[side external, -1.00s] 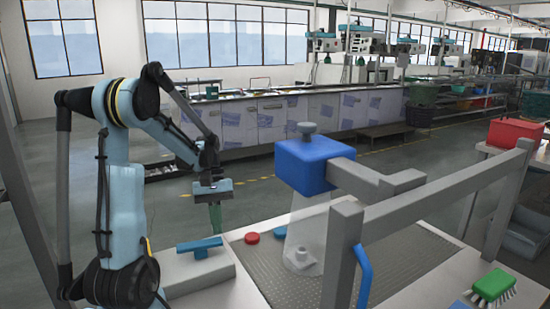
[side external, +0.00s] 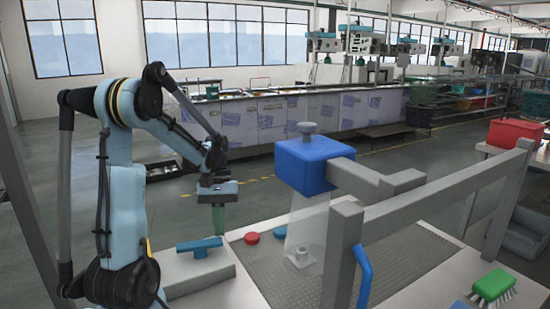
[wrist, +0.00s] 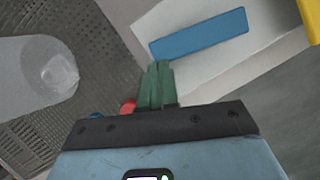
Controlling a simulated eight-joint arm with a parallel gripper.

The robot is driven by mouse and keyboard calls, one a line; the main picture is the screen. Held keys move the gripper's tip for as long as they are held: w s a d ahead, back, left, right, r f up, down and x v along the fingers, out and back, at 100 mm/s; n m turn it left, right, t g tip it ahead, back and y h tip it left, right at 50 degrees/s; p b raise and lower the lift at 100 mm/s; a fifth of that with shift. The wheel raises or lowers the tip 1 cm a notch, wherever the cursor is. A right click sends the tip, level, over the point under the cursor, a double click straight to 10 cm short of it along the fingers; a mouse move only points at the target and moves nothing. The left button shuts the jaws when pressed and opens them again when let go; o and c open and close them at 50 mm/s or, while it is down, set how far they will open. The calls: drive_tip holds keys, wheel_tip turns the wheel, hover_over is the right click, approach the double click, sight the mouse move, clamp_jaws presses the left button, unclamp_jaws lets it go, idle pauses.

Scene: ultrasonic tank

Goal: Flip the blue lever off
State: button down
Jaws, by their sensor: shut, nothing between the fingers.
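The blue lever (side external: 200,243) is a bar on top of a pale grey box (side external: 195,270) at the near left of the tank. In the wrist view the lever (wrist: 198,35) lies as a flat blue bar beyond and right of my fingertips. My gripper (side external: 219,231) points down with its green fingers together and empty. In the side view it appears just right of and behind the lever, apart from it. The fingers also show in the wrist view (wrist: 159,66). Contact with the lever is not seen.
A red button (side external: 251,238) and a blue button (side external: 280,232) sit right of the lever. A blue block (side external: 305,165) on a grey arm stands over a translucent cone (side external: 307,225). A grey frame (side external: 345,255) with a blue handle (side external: 363,275) and a green brush (side external: 493,285) are at right.

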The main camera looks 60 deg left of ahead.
drive_tip(key=shift+w+d+m+g+y, duration=0.2)
drive_tip(key=shift+d+m, duration=0.3)
drive_tip(key=shift+m, duration=0.35)
drive_tip(key=shift+s+d+m+g+y, duration=0.1)
drive_tip(key=shift+d+m+g, duration=0.3)
drive_tip(key=shift+m, duration=0.45)
drive_tip(key=shift+d+m+g+y, duration=0.25)
drive_tip(key=shift+d+m, duration=0.25)
drive_tip(key=shift+m, duration=0.4)
drive_tip(key=shift+d+m+g+y, duration=0.15)
drive_tip(key=shift+d+m+y, duration=0.25)
drive_tip(key=shift+m, duration=0.5)
drive_tip(key=shift+s+d+m+y, duration=0.25)
drive_tip(key=shift+d+m, duration=0.15)
drive_tip(key=shift+m, duration=0.3)
drive_tip(key=shift+s+d+m+y, duration=0.25)
drive_tip(key=shift+d+m, duration=0.1)
drive_tip(key=shift+m, duration=0.35)
drive_tip(key=shift+s+d+m+g+y, duration=0.15)
drive_tip(key=shift+s+d+m+y, duration=0.25)
drive_tip(key=shift+m, duration=0.6)
drive_tip(key=shift+s+d+m+g+y, duration=0.15)
drive_tip(key=shift+s+d+m+y, duration=0.15)
drive_tip(key=shift+m, duration=0.7)
drive_tip(key=v, duration=1.2)
